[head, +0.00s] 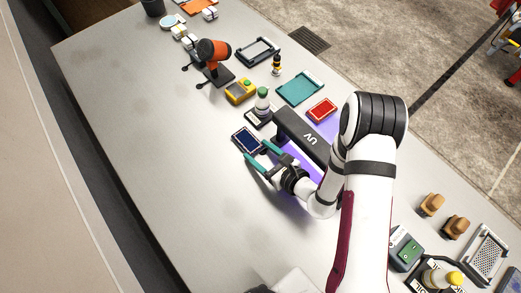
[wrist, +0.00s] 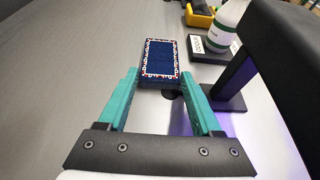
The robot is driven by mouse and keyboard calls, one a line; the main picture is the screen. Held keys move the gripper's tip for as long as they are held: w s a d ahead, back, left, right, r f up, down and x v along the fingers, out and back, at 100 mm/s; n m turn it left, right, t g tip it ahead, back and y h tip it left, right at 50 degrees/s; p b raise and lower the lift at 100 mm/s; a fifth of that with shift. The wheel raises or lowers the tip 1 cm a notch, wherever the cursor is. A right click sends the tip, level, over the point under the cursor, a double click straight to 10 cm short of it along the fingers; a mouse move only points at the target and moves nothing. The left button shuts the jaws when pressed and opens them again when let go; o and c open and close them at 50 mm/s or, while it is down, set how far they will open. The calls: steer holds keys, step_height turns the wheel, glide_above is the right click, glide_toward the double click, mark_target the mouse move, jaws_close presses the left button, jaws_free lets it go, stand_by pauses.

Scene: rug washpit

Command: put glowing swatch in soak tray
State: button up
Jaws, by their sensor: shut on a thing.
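My gripper (head: 258,153) is shut on a dark blue swatch (head: 247,140) with a patterned pale and red border. In the wrist view the blue swatch (wrist: 161,58) sits at the ends of the teal fingers (wrist: 160,80). A dark patch below it suggests it is off the table. No clear glow shows on it. A red swatch (head: 321,110) lies beyond the UV lamp (head: 305,135), by purple light. A teal tray (head: 300,88) and a black-rimmed tray (head: 258,51) lie farther back; I cannot tell which is the soak tray.
A yellow device (head: 240,91), a small dark bottle (head: 276,65) and an orange tool on a stand (head: 214,55) are farther back. The table's left side is clear.

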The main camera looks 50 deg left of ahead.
steer(key=o, duration=1.5)
steer(key=shift+r, duration=0.1)
steer(key=v, duration=1.2)
step_height(320, 180, up, 8)
steer(key=n+g, duration=0.2)
steer(key=n, duration=0.1)
steer(key=s+d+r+n+g+h, duration=0.2)
steer(key=s+d+r+n+h, duration=0.3)
steer(key=d, duration=0.5)
step_height(320, 180, up, 3)
steer(key=s+n, duration=0.2)
steer(key=n, duration=0.1)
steer(key=shift+d+r+n+g, duration=0.2)
steer(key=shift+d+n+g, duration=0.1)
steer(key=shift+d, duration=0.05)
steer(key=shift+o, duration=0.3)
steer(key=d+r+t+h, duration=0.1)
steer(key=d+t+h, duration=0.3)
steer(key=d, duration=0.9)
steer(key=h, duration=0.2)
steer(key=shift+w+r+n+h, duration=0.15)
steer(key=shift+w+n+h, duration=0.05)
steer(key=shift+n+h, duration=0.2)
